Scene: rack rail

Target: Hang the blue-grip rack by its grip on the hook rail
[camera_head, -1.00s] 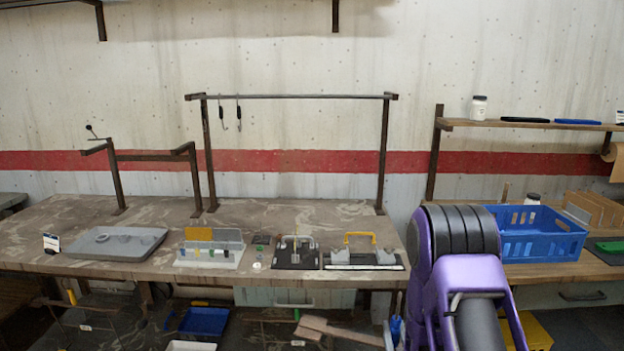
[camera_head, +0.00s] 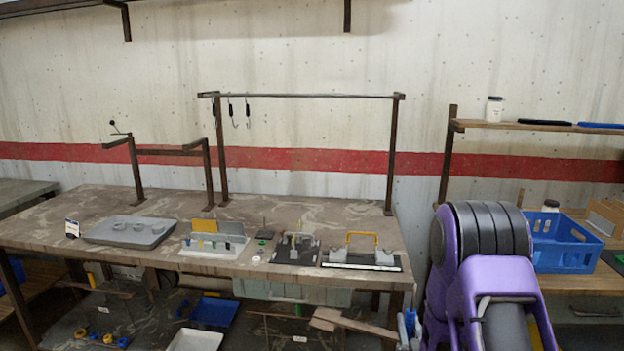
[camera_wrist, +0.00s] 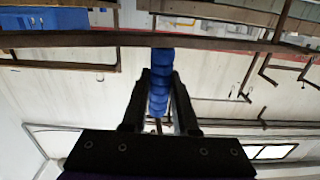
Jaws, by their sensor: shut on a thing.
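The blue grip (camera_wrist: 159,85) of the rack is between the two dark fingers of my gripper (camera_wrist: 160,100) in the wrist view, and the jaws are shut on it. The rest of that rack is hard to make out there. My gripper and the blue-grip rack are not visible in the head view, where only my purple arm shows at the lower right. The hook rail (camera_head: 310,96) is a dark bar on two posts at the back of the bench. Two hooks (camera_head: 239,112) hang near its left end, with nothing on them.
The bench (camera_head: 300,210) carries a grey tray (camera_head: 128,232), a bottle or vial holder (camera_head: 212,245) and a yellow-handled rack (camera_head: 361,250) near its front edge. A lower bent frame (camera_head: 165,152) stands left of the rail. A blue crate (camera_head: 565,245) sits at right.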

